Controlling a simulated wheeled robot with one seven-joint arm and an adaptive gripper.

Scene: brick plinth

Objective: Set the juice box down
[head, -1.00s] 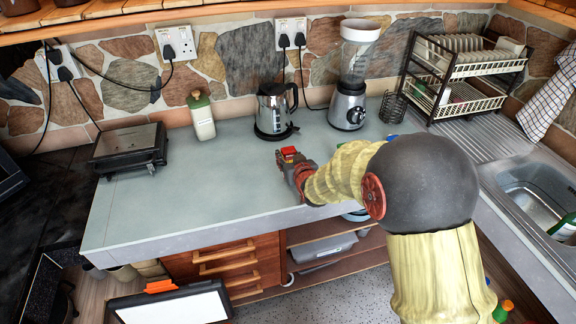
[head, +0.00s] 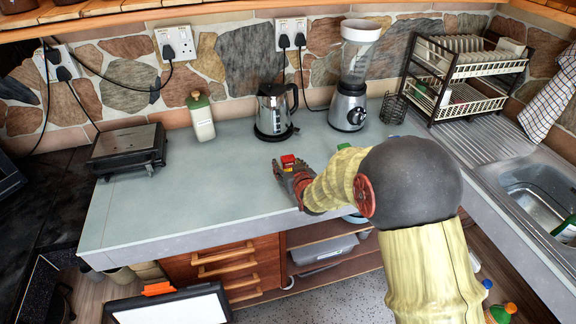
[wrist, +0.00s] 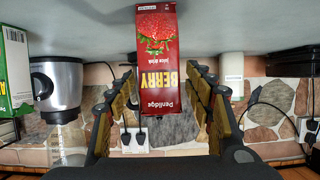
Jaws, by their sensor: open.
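The juice box (wrist: 158,70) is red with a strawberry picture and yellow "BERRY" lettering. The wrist view is upside down, so its inverted lettering means the box is upright. It stands on the grey counter. In the head view its small red top (head: 288,160) shows just above my gripper (head: 288,176), and its lower part is hidden. In the wrist view my gripper (wrist: 160,108) is open, with one finger on each side of the box and a visible gap at both sides.
A kettle (head: 273,112), a blender (head: 348,100) and a dish rack (head: 468,80) stand behind on the counter. A cream bottle (head: 202,118) and a grill (head: 128,147) are to the left. The counter (head: 190,195) left of my gripper is clear.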

